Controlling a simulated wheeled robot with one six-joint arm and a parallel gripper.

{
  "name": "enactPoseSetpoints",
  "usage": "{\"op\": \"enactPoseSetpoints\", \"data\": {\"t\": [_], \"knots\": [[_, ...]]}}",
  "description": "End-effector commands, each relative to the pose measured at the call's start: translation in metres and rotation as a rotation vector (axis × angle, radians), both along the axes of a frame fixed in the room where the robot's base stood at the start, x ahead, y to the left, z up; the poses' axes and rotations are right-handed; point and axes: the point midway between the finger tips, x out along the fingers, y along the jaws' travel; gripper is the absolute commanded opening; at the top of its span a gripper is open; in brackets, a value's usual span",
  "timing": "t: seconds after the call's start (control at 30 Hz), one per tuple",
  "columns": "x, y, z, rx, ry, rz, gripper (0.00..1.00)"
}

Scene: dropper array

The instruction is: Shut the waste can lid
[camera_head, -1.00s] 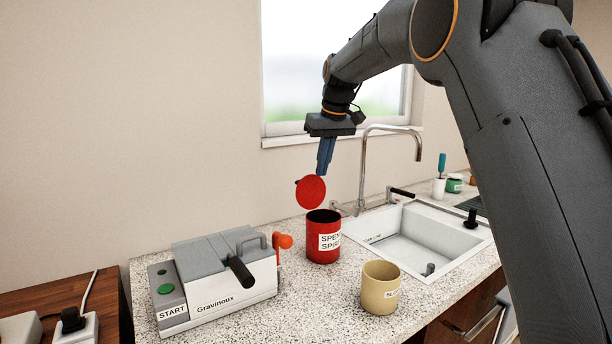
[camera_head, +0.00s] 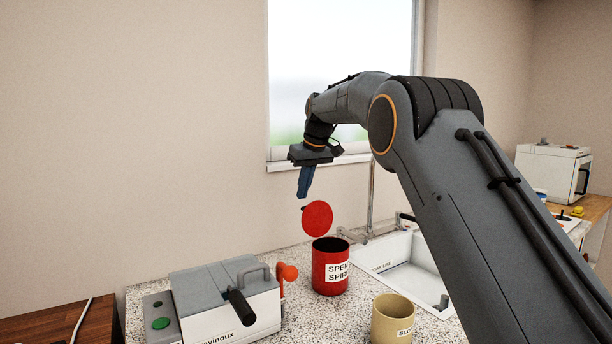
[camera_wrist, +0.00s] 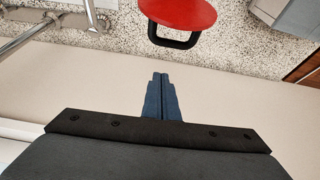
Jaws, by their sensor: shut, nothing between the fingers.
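The waste can (camera_head: 330,274) is a red cylinder with a label that begins "SPEN", standing on the speckled counter in the head view. Its round red lid (camera_head: 317,218) stands up, tilted open at the back of the dark mouth. In the wrist view the lid (camera_wrist: 183,12) shows at the top edge, partly cut off, with a black loop handle (camera_wrist: 174,40). My gripper (camera_head: 301,196) is shut and empty, its blue fingers pointing down, just above and left of the lid. The fingers also show in the wrist view (camera_wrist: 160,78), a little apart from the handle.
A grey and white machine (camera_head: 222,305) with a black handle and an orange knob stands left of the can. A beige pot (camera_head: 392,320) stands in front right. The sink (camera_head: 412,262) and tall tap (camera_head: 371,200) are on the right. The wall and window are behind.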

Motion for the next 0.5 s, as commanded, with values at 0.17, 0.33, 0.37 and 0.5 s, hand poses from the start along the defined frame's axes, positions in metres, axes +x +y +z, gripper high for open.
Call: {"op": "enactPoseSetpoints", "data": {"t": [0.17, 0.33, 0.37, 0.5], "knots": [[-0.004, -0.001, -0.012, 0.0, 0.001, 0.002, 0.0], [-0.017, -0.01, -0.014, 0.0, 0.001, 0.001, 0.0], [-0.019, -0.011, -0.014, 0.0, 0.001, 0.001, 0.0], [-0.026, -0.016, -0.015, 0.0, 0.001, 0.002, 0.0]]}}
